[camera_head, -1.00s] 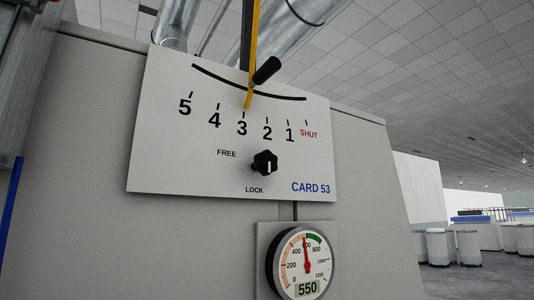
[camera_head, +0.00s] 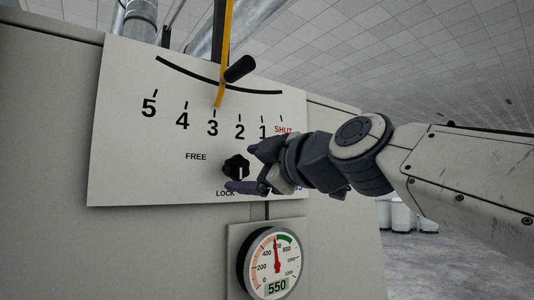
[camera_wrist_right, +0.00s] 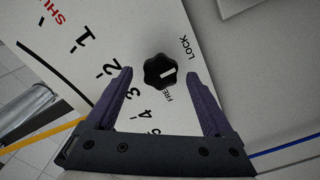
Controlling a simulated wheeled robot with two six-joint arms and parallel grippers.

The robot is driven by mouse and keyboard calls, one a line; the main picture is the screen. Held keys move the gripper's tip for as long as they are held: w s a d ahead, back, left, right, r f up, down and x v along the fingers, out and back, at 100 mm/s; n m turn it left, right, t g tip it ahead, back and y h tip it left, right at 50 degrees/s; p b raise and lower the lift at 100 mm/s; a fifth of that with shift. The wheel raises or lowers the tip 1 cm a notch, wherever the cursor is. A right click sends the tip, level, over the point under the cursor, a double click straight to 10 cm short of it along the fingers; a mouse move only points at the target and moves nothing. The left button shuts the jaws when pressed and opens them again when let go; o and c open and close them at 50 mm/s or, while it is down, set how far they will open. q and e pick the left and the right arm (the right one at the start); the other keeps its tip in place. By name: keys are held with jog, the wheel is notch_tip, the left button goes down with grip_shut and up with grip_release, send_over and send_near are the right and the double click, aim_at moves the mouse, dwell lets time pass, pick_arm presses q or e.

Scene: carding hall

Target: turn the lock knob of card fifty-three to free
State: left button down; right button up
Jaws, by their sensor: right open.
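The lock knob (camera_head: 236,166) is a black lobed knob with a white mark on the white CARD 53 panel (camera_head: 120,150). FREE (camera_head: 196,156) is printed to its left and LOCK (camera_head: 224,193) below it. In the head view the mark points roughly down, on the LOCK side. My right gripper (camera_head: 245,168) reaches in from the right, open, one finger above the knob and one below. In the right wrist view the knob (camera_wrist_right: 160,71) lies between the open fingertips (camera_wrist_right: 159,74), with gaps on both sides; contact is not visible. My left gripper is out of view.
Above the knob a yellow lever (camera_head: 223,60) with a black handle (camera_head: 240,69) points near 3 on the scale. A round gauge (camera_head: 272,262) reading 550 sits below the panel. Ducts (camera_head: 141,20) rise behind. Open floor (camera_head: 420,270) lies at the right.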

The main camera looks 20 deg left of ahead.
aim_at(241, 169)
jog(key=shift+p+x, duration=0.7)
jog(key=shift+x, duration=1.1)
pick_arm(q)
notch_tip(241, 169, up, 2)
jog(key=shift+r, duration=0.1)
pick_arm(e)
jog(key=c, duration=1.3)
jog(key=shift+f, duration=0.1)
jog(key=shift+c, duration=0.2)
